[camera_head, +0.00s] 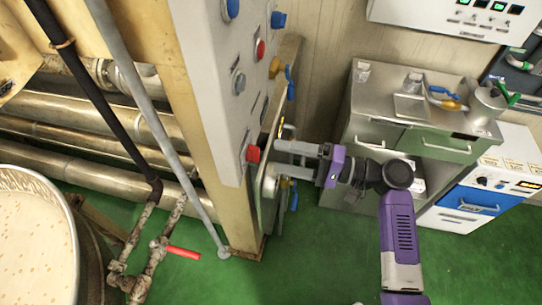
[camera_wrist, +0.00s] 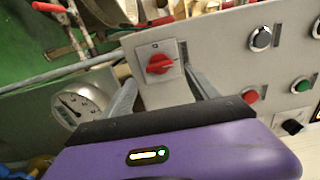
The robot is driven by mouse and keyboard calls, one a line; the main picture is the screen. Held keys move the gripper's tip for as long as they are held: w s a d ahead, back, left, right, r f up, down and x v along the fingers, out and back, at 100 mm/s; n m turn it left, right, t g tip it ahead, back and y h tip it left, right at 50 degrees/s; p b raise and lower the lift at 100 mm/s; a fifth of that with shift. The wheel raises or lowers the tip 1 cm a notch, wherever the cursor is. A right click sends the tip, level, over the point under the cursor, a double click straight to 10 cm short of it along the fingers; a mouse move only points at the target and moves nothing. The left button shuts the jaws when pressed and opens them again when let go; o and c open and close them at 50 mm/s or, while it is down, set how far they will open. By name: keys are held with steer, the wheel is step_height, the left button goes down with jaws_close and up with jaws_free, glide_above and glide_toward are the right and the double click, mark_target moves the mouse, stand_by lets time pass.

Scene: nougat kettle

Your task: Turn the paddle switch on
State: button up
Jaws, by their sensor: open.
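The paddle switch (camera_wrist: 160,64) is a red rotary handle on a small grey plate, set on a grey control panel (camera_wrist: 225,45). Its handle lies nearly crosswise in the wrist view, slightly tilted. In the head view the red switch (camera_head: 253,154) sits low on the panel's edge. My gripper (camera_head: 278,158) is open just right of it there, facing the panel. In the wrist view my gripper's fingers (camera_wrist: 158,80) spread to either side of the switch, with nothing between them. Whether either finger touches the panel cannot be told.
A round gauge (camera_wrist: 80,105) is left of the fingers in the wrist view. Several knobs and buttons, including a red button (camera_wrist: 249,96), sit to the right. In the head view a steel cabinet (camera_head: 360,120) stands right of the panel, and a kettle (camera_head: 70,225) stands at left.

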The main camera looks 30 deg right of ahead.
steer(key=shift+v, duration=1.55)
steer(key=w+d+f+m+t+h, duration=0.1)
steer(key=w+d+m+t+h, duration=0.1)
steer(key=w+d+h, duration=0.3)
steer(key=s+d+f+h, duration=0.4)
steer(key=s+f+h, duration=0.2)
steer(key=s+h, duration=0.35)
steer(key=s+a+r+n, duration=0.2)
steer(key=s+a+n, duration=0.1)
steer(key=s+a, duration=0.2)
steer(key=s+a+r+n+y, duration=0.1)
steer(key=s+a+r+n, duration=0.2)
steer(key=s, duration=0.7)
steer(key=s+a+r+n, duration=0.2)
steer(key=s+a+n, duration=0.3)
steer(key=s+a, duration=0.2)
steer(key=shift+s+a+r+y, duration=0.3)
steer(key=shift+a+y, duration=0.05)
steer(key=shift+a, duration=0.05)
